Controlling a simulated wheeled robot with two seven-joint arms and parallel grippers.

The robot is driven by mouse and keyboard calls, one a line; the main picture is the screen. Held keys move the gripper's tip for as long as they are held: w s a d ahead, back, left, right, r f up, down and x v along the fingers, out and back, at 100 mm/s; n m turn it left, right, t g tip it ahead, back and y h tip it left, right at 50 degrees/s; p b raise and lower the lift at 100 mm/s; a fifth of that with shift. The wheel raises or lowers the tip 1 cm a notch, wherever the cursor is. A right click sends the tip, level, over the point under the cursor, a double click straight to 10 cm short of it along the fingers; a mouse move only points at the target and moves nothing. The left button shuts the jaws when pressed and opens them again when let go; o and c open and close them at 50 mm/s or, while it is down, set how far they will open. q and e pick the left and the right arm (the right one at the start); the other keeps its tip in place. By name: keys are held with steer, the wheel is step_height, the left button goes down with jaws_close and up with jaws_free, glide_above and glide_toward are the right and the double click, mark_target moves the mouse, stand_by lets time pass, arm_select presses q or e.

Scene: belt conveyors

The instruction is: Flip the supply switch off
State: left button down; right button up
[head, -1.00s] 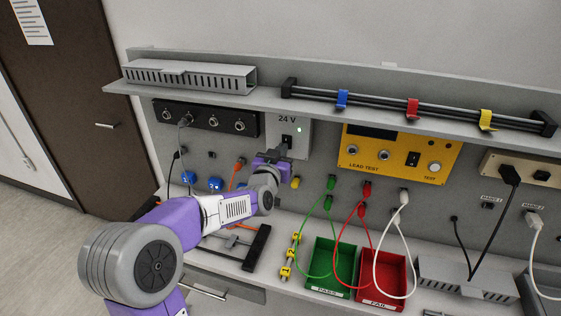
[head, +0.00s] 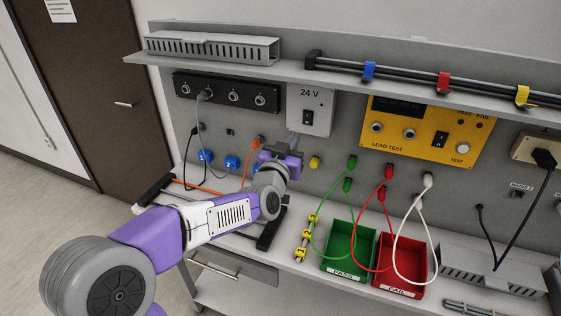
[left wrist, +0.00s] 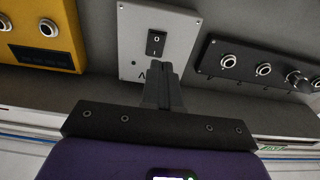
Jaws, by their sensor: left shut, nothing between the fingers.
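The supply box (head: 322,98) is a grey panel marked 24 V, fixed to the back wall under the shelf. Its black rocker switch (head: 308,117) is uncovered in the head view, and no green light shows on the box. In the left wrist view the switch (left wrist: 156,42) shows on the grey box (left wrist: 181,32), just beyond my fingertips. My left gripper (head: 292,137) is shut and empty, just below the switch at the box's lower edge. In the left wrist view its fingers (left wrist: 161,70) cover part of the box's lettering. My right gripper is not in view.
A black socket strip (head: 220,92) is left of the box, and the yellow lead tester (head: 420,135) is right of it. The shelf (head: 350,86) runs above. A green bin (head: 338,272) and a red bin (head: 383,285) stand on the bench, with looped leads above them.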

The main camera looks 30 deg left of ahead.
arm_select(q)
steer(key=v, duration=0.6)
steer(key=shift+s+d+f, duration=0.2)
stand_by(0.4)
